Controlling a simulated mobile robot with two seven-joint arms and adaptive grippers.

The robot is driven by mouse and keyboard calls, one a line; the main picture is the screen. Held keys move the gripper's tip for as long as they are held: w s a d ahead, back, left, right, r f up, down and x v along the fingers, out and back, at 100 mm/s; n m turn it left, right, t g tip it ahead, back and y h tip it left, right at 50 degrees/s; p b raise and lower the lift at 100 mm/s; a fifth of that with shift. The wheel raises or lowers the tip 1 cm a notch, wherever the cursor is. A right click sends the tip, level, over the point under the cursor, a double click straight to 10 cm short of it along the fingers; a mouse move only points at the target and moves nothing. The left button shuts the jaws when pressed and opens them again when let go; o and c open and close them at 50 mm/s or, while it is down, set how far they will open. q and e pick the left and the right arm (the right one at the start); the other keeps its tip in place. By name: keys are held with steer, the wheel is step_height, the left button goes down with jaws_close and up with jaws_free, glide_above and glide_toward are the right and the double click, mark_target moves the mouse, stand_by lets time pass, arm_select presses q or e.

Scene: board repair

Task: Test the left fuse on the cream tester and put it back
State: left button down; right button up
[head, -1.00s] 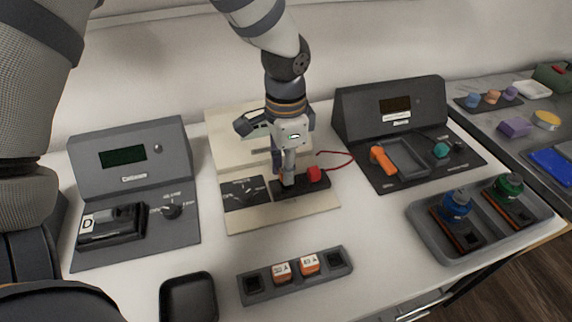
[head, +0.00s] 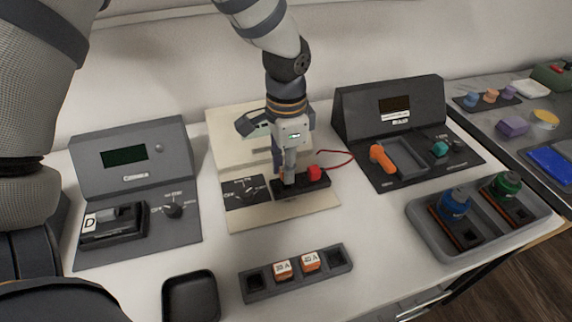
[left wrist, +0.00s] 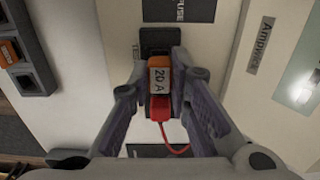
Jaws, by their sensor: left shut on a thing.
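The cream tester (head: 275,213) stands at the middle of the table, with a dial panel (head: 244,191) and a black test strip (head: 316,184) bearing a red clip (head: 314,172). My left gripper (head: 287,182) points down at the strip, left of the red clip. In the left wrist view its fingers (left wrist: 160,82) are closed around an orange fuse (left wrist: 160,72) marked 20 A. The red clip (left wrist: 160,106) is beside the fuse. Whether the fuse is seated is hidden. The fuse block (head: 296,288) holds two fuses (head: 310,262) in its middle slots; both end slots are empty. My right gripper is out of view.
A grey meter (head: 128,160) stands left and another dark station (head: 390,110) stands right. A black empty tray (head: 190,300) lies in front. A grey tray (head: 425,232) with blue and green-topped items is at the right. Bare table lies between the tester and fuse block.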

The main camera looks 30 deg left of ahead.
arm_select(q)
steer(key=shift+f, duration=1)
stand_by(1.7)
steer(key=c, duration=1.1)
jaws_free()
steer(key=shift+r, duration=0.15)
steer(key=shift+r, duration=4.4)
steer(key=shift+f, duration=0.1)
